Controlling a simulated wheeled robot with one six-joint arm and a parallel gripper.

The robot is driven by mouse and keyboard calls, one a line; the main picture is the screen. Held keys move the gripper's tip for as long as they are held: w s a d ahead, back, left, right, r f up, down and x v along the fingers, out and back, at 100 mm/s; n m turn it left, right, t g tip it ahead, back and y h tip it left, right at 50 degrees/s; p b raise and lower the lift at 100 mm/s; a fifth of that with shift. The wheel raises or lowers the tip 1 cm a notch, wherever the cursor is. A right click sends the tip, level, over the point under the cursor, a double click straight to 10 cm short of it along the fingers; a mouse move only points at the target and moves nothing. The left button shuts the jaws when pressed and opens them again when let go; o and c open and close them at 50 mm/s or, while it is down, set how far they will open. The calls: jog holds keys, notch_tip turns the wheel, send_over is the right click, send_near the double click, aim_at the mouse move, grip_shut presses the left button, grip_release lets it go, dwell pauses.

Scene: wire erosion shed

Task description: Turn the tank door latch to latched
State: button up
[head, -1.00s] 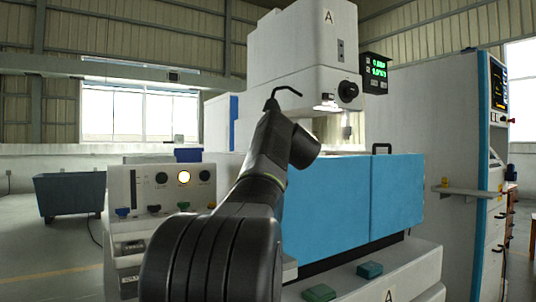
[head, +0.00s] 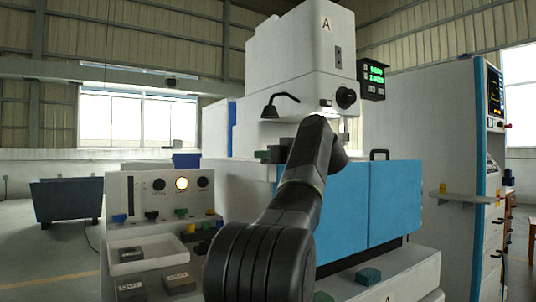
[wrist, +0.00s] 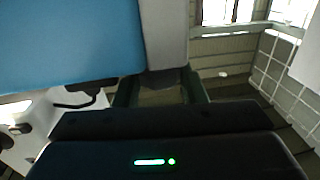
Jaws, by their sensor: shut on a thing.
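The blue tank door (head: 345,205) stands closed across the tank front, and its blue face also fills the upper left of the wrist view (wrist: 65,40). My gripper (head: 268,155) is at the upper left end of the tank, partly hidden by my arm. In the wrist view its two dark green fingers (wrist: 160,92) stand either side of a small dark piece, the tank door latch (wrist: 163,78), at the grey tank edge (wrist: 167,35). The gripper is shut on the latch. Most of the latch is hidden, so its angle cannot be told.
A control panel (head: 125,195) with a lit yellow button stands left of my arm, with trays and dark blocks before it. The machine head (head: 300,60) and a lamp (head: 280,104) hang above. A green block (head: 368,276) lies on the front ledge.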

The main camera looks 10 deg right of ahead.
dwell(0.3)
jog(key=o, duration=1)
jog(key=shift+s, duration=0.1)
jog(key=shift+s+d, duration=0.1)
jog(key=p+v, duration=0.1)
jog(key=v, duration=1.2)
jog(key=shift+s+d, duration=0.15)
jog(key=shift+s, duration=0.1)
jog(key=b+x, duration=0.1)
jog(key=x, duration=1.3)
jog(key=shift+s, duration=0.1)
